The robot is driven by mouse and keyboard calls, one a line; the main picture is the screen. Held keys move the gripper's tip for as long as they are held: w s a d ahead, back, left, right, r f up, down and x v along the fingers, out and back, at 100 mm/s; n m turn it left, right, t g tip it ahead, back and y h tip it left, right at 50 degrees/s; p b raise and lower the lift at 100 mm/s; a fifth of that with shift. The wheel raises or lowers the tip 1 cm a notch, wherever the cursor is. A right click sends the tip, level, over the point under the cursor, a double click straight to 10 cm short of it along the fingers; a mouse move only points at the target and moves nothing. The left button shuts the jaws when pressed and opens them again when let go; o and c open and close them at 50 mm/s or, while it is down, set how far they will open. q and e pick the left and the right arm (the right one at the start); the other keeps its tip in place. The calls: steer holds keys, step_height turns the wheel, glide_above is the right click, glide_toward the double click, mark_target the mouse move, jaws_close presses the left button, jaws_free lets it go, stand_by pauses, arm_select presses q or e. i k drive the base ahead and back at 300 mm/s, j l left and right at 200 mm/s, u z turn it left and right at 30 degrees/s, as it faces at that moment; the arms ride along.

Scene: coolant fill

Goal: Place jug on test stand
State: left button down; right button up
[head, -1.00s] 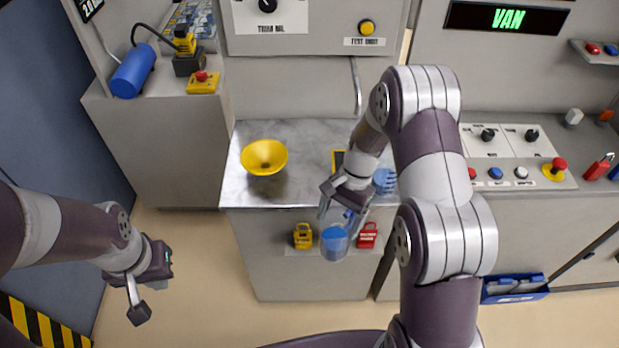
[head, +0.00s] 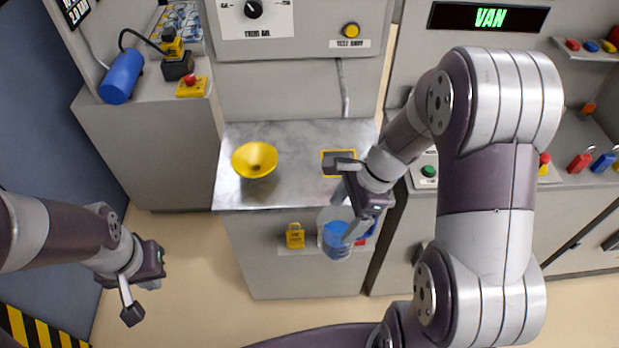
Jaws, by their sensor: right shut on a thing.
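The jug (head: 336,238) is clear with blue liquid in it. It hangs in front of the bench's front edge in the head view, roughly upright. My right gripper (head: 351,200) is shut on it, and the gripper and its fingers hide part of the jug. The test stand appears to be the metal-topped bench (head: 290,190). It bears a yellow funnel (head: 254,160) on the left and a yellow-outlined square (head: 340,153) on the right, partly covered by my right gripper. My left gripper (head: 141,299) hangs at the lower left, apart from everything; its finger gap is unclear.
A yellow padlock (head: 295,236) hangs on the bench front; a red one is mostly hidden behind the jug. A panel with a yellow button (head: 351,30) stands above. A blue cylinder (head: 121,77) lies on the left cabinet. The metal top between funnel and square is clear.

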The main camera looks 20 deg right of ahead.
mark_target(311, 180)
steer(key=i, duration=1)
